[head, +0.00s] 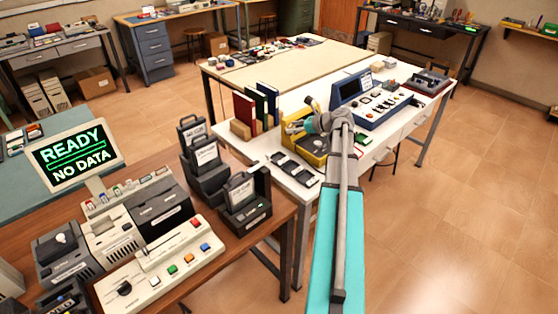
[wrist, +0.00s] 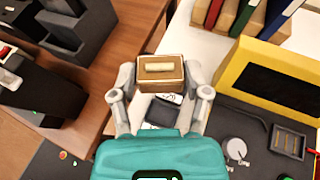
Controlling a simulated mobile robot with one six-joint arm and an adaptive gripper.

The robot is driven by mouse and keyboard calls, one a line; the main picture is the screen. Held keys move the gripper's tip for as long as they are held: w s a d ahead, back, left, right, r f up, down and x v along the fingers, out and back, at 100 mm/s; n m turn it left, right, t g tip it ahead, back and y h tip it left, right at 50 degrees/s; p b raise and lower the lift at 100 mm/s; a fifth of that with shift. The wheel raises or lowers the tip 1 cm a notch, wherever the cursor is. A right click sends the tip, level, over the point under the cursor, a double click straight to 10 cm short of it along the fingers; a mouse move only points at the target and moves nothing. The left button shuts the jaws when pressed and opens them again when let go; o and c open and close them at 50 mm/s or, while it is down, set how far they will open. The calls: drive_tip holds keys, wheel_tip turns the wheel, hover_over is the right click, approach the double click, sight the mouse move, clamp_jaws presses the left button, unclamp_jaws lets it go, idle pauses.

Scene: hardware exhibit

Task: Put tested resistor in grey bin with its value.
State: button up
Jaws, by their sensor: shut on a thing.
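My gripper (head: 304,115) is over the near end of the white table beside a yellow instrument. In the wrist view my gripper (wrist: 159,80) has its two fingers against the sides of a tan block (wrist: 147,88). A cream cylindrical piece, which looks like the resistor (wrist: 159,67), lies on top of the block. Dark grey bins with label cards stand on the brown bench to the left: a back bin (head: 190,132), a middle bin (head: 207,180) and a front bin (head: 246,216). Their labels are too small to read surely. Bins also show at upper left in the wrist view (wrist: 72,38).
A screen (head: 75,156) reads "READY NO DATA" above a button console (head: 160,262). The yellow instrument (head: 317,153), upright books (head: 268,98) and a blue console (head: 375,105) crowd the white table. A floor gap separates the table and bench.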

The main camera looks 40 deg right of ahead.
drive_tip(key=s+a+f+m+t+h+b, duration=0.1)
drive_tip(key=s+a+f+m+h, duration=0.1)
drive_tip(key=a, duration=0.3)
drive_tip(key=s+a+f+m+h+b, duration=0.1)
drive_tip(key=s+a+m+h+b, duration=0.1)
drive_tip(key=a+h, duration=0.1)
drive_tip(key=shift+s+a+f+m+t+b, duration=0.3)
drive_tip(key=shift+a+f+t, duration=0.1)
drive_tip(key=shift+a, duration=0.5)
drive_tip(key=shift+w+d, duration=0.1)
drive_tip(key=shift+w, duration=0.05)
drive_tip(key=w+d+f+b, duration=0.2)
drive_tip(key=w, duration=0.1)
drive_tip(key=w+d+f+b, duration=0.5)
drive_tip(key=w+f+b, duration=0.1)
drive_tip(key=shift+w+d, duration=0.15)
drive_tip(key=shift+w, duration=0.05)
drive_tip(key=shift+w+d+f+b, duration=0.3)
drive_tip(key=shift+w+f+b, duration=0.1)
drive_tip(key=shift+f+b, duration=0.15)
